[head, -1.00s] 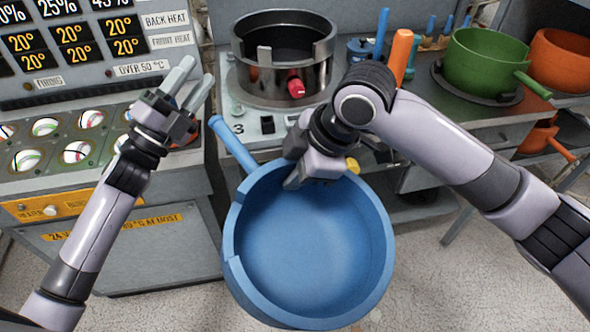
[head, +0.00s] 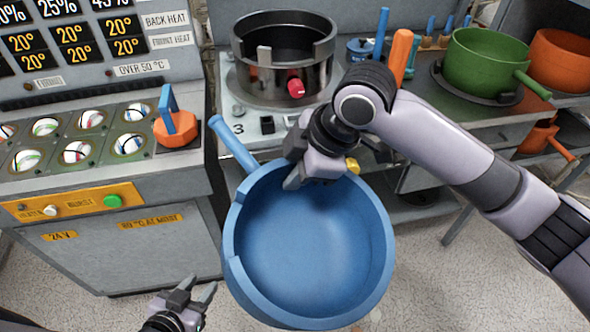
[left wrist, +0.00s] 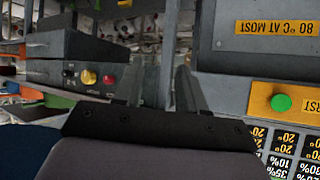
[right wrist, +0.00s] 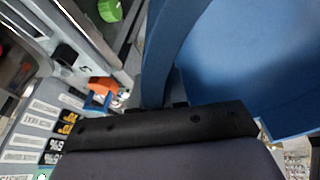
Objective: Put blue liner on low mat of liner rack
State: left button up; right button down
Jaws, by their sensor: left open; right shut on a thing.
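The blue liner (head: 315,255) is a large round pan with a straight handle (head: 232,145) pointing up and left. It hangs in front of the bench, open side up, and fills much of the right wrist view (right wrist: 250,50). My right gripper (head: 305,178) is shut on its far rim. My left gripper (head: 198,290) is open and empty, low at the bottom left of the liner. The liner rack at the right holds a green liner (head: 488,62) on a dark mat and an orange liner (head: 562,58). I cannot make out a bare low mat.
A steel press pot (head: 275,80) stands on the bench behind the liner. The ball heater (head: 60,180) at left carries an orange tool with a blue handle (head: 175,125). Another orange pan (head: 537,142) sits lower at right. The floor (head: 450,290) at lower right is clear.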

pick_arm(q)
jog(key=shift+s+d+f+g, duration=0.25)
jog(key=shift+s+d, duration=0.1)
jog(key=shift+s, duration=0.3)
jog(key=shift+s+d+f+g, duration=0.15)
jog(key=shift+s+d+f, duration=0.15)
jog(key=shift+s, duration=0.3)
pick_arm(e)
jog(key=s+d+f+m+t+h, duration=0.2)
jog(key=d+m+h, duration=0.5)
jog(key=d+m, duration=1.4)
jog(key=d, duration=0.3)
jog(key=shift+h, duration=0.4)
pick_arm(q)
jog(key=shift+r, duration=0.1)
pick_arm(e)
jog(key=shift+r, duration=2.1)
jog(key=shift+f, duration=2.15)
